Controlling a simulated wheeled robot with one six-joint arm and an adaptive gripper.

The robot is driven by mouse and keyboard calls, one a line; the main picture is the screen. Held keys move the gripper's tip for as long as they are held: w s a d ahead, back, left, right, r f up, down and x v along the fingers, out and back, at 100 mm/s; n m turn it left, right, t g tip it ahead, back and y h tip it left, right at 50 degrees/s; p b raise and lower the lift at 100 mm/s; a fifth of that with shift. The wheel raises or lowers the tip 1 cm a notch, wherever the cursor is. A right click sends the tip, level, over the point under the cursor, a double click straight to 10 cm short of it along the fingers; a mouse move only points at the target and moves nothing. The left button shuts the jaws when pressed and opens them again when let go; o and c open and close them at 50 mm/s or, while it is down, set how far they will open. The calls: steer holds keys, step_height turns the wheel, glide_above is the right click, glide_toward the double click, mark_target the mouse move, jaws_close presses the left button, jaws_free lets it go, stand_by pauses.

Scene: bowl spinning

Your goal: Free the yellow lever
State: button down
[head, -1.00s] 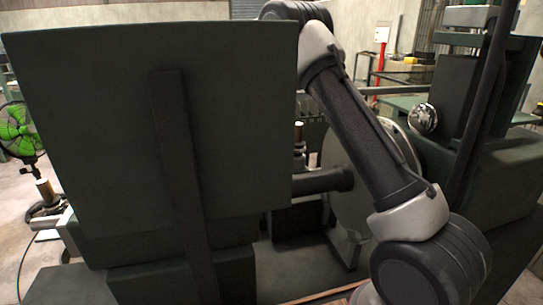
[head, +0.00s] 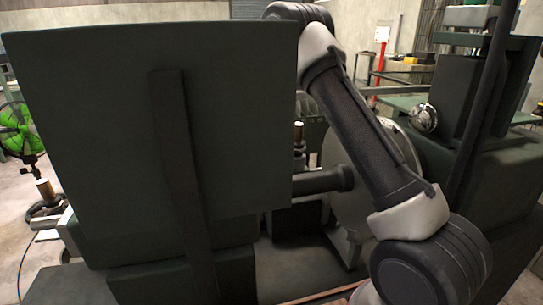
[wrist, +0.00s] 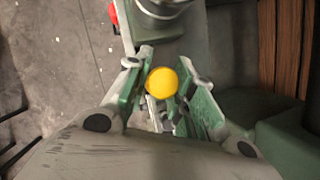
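The yellow lever shows as a round yellow knob (wrist: 162,82) in the wrist view. Its stem is mostly hidden below the knob. My gripper (wrist: 166,68) is open, with its two green-and-grey fingers on either side of the knob. The left finger looks very near the knob; I cannot tell whether it touches. A small gap shows on the right. In the head view my arm reaches behind the large dark panel, which hides my gripper and the lever.
The large dark green panel (head: 90,120) fills the left of the head view. A grey disc (head: 345,190) on a dark shaft (head: 320,181) stands behind my arm. A round metal part (wrist: 165,8) lies beyond the fingers. Wooden slats (wrist: 285,45) run at right.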

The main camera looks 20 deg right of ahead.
steer(key=d+y, duration=0.2)
steer(key=shift+d+f+y, duration=0.2)
steer(key=shift+f+y, duration=0.2)
steer(key=c, duration=1.2)
jaws_free()
steer(key=v, duration=1.2)
steer(key=shift+d, duration=0.1)
